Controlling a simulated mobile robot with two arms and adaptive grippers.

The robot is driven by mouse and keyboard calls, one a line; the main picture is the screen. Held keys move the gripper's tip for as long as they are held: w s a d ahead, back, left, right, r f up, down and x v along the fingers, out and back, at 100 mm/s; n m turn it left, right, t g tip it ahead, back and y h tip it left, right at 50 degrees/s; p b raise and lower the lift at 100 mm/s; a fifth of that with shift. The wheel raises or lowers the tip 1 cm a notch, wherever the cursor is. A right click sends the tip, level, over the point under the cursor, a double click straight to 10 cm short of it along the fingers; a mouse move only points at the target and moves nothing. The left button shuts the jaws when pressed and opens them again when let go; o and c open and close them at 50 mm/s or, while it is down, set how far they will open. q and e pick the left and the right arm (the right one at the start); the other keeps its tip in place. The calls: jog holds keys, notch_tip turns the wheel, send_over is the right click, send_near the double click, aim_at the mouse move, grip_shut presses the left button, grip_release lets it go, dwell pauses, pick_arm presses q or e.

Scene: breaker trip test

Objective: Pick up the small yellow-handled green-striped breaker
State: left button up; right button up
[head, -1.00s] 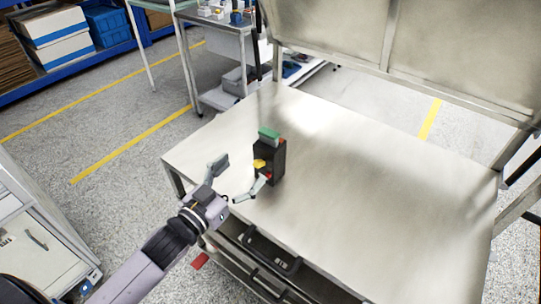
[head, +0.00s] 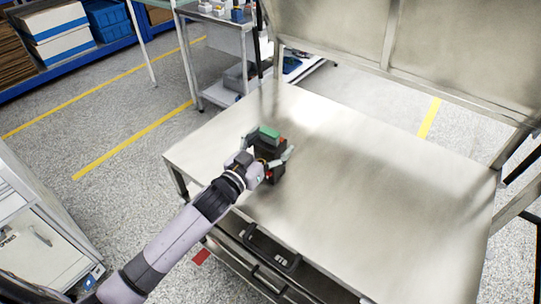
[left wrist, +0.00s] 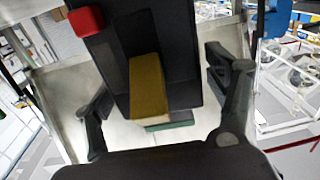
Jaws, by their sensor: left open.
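The breaker (head: 269,134) stands upright on the metal table, a black box with a green top in the head view. In the left wrist view, its black body (left wrist: 168,35) fills the middle, with a yellow handle (left wrist: 148,85), a green stripe (left wrist: 170,126) and a red part (left wrist: 85,20). My left gripper (head: 268,151) is open at the breaker, one finger on each side of it. Both fingers show in the wrist view, with gaps to the body. The gripper hides the lower front of the breaker in the head view. My right gripper is not in view.
The metal table (head: 350,195) is bare around and right of the breaker. A dark handle or tray (head: 270,248) is below the front edge. A cart (head: 225,40) with small items stands behind left.

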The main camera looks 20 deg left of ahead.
pick_arm(q)
jog(key=shift+c, duration=0.5)
jog(key=c, duration=1.6)
jog(key=shift+r, duration=0.15)
jog(key=shift+c, duration=0.4)
jog(key=shift+r, duration=0.1)
